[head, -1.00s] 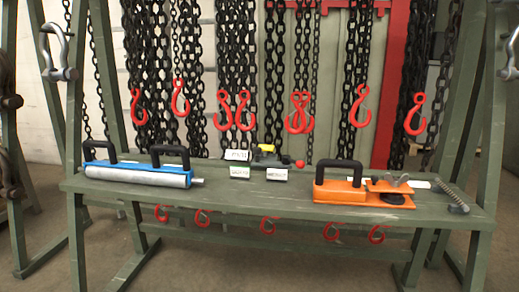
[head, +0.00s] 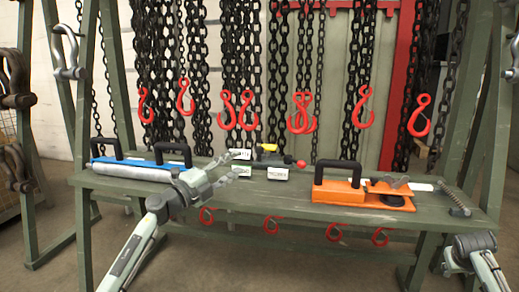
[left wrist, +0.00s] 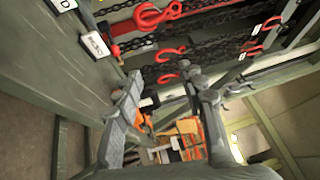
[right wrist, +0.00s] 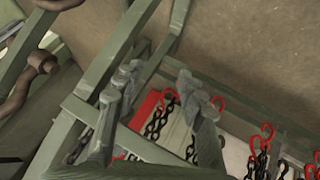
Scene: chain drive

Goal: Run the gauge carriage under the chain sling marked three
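An orange unit with a black handle (head: 338,191) sits on the right half of the green bench. A small yellow, green and black device (head: 268,151) with a red knob sits at the bench's middle; I cannot tell which is the gauge carriage. Black chain slings (head: 301,75) with red hooks hang behind the bench; no number three is legible. My left gripper (head: 238,165) is open and empty, in front of the device and right of the blue unit; it also shows in the left wrist view (left wrist: 163,88). My right gripper (right wrist: 160,88) is open and empty, low at the right.
A blue unit (head: 139,163) with two black handles and a grey roller lies at the left of the bench (head: 245,205). Small white tags (head: 278,173) stand near the middle. A spring-like part (head: 453,199) lies at the right end. More red hooks (head: 271,224) show below the bench edge.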

